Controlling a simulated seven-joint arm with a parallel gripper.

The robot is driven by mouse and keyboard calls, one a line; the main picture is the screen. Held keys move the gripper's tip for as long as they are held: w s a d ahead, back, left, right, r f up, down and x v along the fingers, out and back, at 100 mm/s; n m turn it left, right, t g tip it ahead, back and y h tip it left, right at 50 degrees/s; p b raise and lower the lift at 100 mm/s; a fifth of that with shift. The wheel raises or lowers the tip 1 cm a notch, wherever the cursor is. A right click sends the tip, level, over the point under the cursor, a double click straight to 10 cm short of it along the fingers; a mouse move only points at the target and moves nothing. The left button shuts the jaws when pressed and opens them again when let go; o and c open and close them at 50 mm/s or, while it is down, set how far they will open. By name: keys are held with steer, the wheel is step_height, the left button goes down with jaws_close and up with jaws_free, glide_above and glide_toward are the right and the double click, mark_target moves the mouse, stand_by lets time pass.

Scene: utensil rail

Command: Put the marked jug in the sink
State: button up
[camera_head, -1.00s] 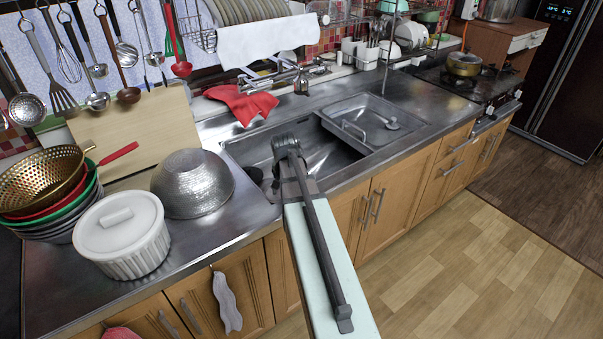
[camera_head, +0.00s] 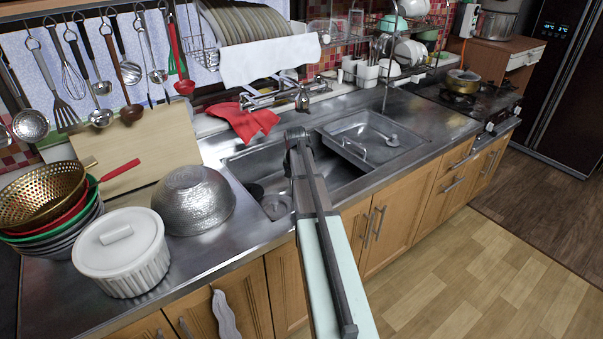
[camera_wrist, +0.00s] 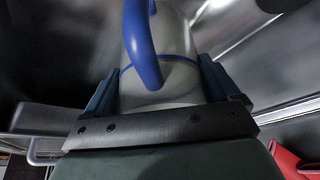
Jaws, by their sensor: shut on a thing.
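The jug (camera_wrist: 185,40) shows in the wrist view as a pale, rounded body with a thick blue handle (camera_wrist: 141,45) and a thin blue line around it. My gripper (camera_wrist: 160,85) has a dark blue finger on each side of the jug and is shut on it. The jug's far end is cut off by the picture's top edge. In the head view the jug and my fingers are hidden behind my arm. The steel sink (camera_head: 245,160) lies under and around the end of my arm. I cannot tell how high the jug is held.
A hammered steel bowl (camera_head: 193,205), a white lidded pot (camera_head: 120,255) and a stack of bowls with a gold colander (camera_head: 45,195) stand left of the sink. The faucet (camera_head: 300,98) and a red cloth (camera_head: 243,120) are behind it. A steel tray (camera_head: 370,140) covers its right part.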

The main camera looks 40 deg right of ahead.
steer(key=shift+w+d, duration=1.2)
steer(key=shift+w, duration=0.05)
steer(key=shift+d+f, duration=0.1)
steer(key=shift+f, duration=1.65)
steer(key=o, duration=0.9)
steer(key=shift+f, duration=0.1)
steer(key=shift+c, duration=0.2)
steer(key=v, duration=1.2)
steer(key=shift+d, duration=0.1)
